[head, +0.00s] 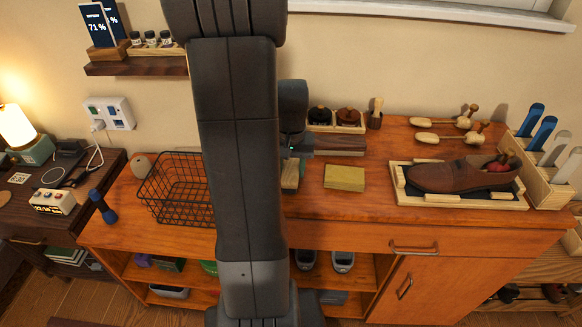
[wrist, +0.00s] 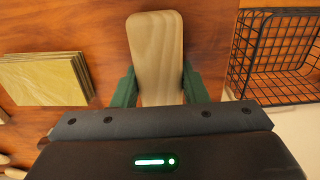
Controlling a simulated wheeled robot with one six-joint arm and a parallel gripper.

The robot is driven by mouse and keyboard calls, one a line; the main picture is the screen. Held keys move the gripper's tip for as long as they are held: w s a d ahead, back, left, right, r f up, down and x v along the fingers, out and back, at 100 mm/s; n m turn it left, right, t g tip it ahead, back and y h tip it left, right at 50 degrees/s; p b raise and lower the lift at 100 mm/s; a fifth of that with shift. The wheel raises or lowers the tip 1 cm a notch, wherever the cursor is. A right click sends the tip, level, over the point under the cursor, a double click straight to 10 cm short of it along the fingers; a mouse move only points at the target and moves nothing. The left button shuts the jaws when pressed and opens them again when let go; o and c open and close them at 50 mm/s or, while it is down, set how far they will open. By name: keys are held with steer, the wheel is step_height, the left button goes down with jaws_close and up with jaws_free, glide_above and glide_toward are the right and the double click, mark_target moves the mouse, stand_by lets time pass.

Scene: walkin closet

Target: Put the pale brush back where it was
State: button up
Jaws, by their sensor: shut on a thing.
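The pale brush (wrist: 155,50) shows in the wrist view as a light wooden block with rounded corners, pointing up the picture. My gripper (wrist: 157,86) is shut on it, with one green finger against each long side. In the head view my gripper (head: 291,178) is over the middle of the dresser top, between the wire basket and the yellow cloth, partly hidden by my arm. The brush's bristles are hidden. I cannot tell whether it touches the wood. A dark brown wooden block (head: 340,144) lies behind the yellow cloth (head: 344,178).
The black wire basket (head: 178,190) stands left of my gripper. A brown shoe (head: 455,174) sits in a tray at the right, with shoe trees (head: 447,136) behind it.

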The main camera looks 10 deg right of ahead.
mark_target(291, 166)
steer(key=shift+f, duration=0.2)
steer(key=o, duration=1)
steer(key=shift+r, duration=0.1)
steer(key=shift+c, duration=0.2)
step_height(291, 166, up, 12)
steer(key=p, duration=0.1)
steer(key=shift+r, duration=0.15)
